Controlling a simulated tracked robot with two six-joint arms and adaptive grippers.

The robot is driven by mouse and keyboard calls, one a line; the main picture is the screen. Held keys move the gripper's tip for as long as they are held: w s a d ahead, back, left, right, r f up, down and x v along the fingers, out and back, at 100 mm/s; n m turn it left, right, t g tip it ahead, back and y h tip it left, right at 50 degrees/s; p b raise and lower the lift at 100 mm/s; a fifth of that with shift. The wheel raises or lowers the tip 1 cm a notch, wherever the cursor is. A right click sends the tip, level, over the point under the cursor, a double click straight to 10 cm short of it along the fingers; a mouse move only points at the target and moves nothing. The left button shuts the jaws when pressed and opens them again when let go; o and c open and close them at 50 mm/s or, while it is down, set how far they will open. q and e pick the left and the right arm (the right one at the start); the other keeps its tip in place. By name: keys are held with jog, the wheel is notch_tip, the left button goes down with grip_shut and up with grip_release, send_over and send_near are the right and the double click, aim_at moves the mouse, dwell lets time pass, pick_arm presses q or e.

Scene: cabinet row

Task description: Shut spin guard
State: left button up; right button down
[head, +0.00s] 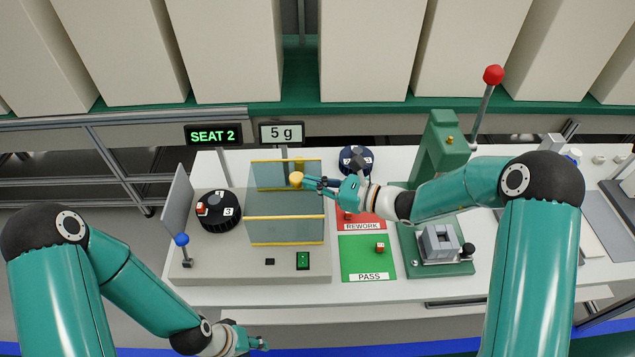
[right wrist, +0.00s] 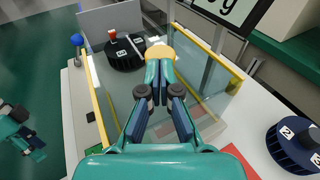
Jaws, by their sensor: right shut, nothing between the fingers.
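The clear spin guard (head: 286,231), with yellow-edged front and back panels, stands on the grey base just right of the black numbered rotor (head: 218,211). The rotor is uncovered; it also shows in the right wrist view (right wrist: 124,52). A yellow knob (head: 296,178) is between the guard's panels. My right gripper (head: 306,182) is shut and empty, its fingertips at the knob. In the right wrist view the fingers (right wrist: 157,55) overlap the knob's near side; contact is unclear. My left gripper (head: 257,343) is low at the front, away from the guard; its finger opening is unclear.
A blue-topped lever (head: 182,240) and upright grey panel (head: 178,207) stand left of the rotor. Displays read SEAT 2 (head: 213,134) and 5 g (head: 282,132). A green press (head: 437,150) and REWORK and PASS mats (head: 355,262) lie right of the guard.

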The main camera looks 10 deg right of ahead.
jog(key=w+a+b, duration=0.1)
jog(key=a+b, duration=0.8)
jog(key=a, duration=0.9)
jog(key=shift+w, duration=0.25)
